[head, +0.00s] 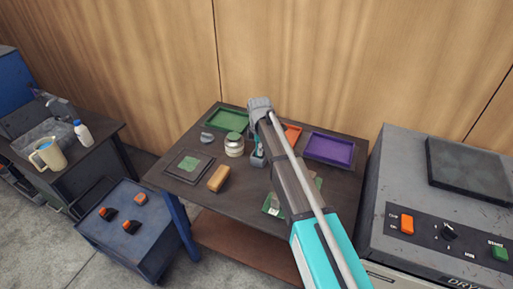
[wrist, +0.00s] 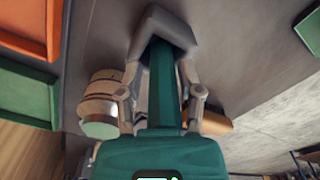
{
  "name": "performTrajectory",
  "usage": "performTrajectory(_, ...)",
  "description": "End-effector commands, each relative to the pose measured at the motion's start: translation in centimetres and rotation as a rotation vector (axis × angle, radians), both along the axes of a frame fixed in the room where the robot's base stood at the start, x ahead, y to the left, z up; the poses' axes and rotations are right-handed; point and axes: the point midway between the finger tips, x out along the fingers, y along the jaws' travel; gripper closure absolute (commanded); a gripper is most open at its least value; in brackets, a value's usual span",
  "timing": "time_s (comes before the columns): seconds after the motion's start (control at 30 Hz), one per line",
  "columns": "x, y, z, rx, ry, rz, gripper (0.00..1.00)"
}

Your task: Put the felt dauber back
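My gripper (head: 258,150) points down at the middle of the dark table, just right of a pale jar (head: 234,146) with a green lid. In the wrist view the gripper's grey fingers (wrist: 164,75) stand on either side of a dark teal bar (wrist: 163,85). The bar meets a grey flared block (wrist: 160,28) at its far end. I cannot tell whether this bar is the felt dauber's handle or part of my gripper, nor whether the fingers grip it. The jar also shows left of the fingers in the wrist view (wrist: 103,100).
Green (head: 229,120), orange (head: 292,133) and purple (head: 329,148) trays line the table's back. A tan block (head: 218,178) and a dark square pad (head: 188,166) lie at the front left. A grey machine (head: 440,190) stands to the right. My arm hides the table's right middle.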

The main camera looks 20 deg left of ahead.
Motion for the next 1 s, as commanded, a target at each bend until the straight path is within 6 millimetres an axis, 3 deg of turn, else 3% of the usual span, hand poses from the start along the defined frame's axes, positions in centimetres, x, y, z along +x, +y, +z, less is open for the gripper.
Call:
performTrajectory(0.57,0.0,0.0,0.3,0.000,0.000,0.000,0.33)
performTrajectory(1.0,0.0,0.0,3.2,0.000,0.000,0.000,0.33)
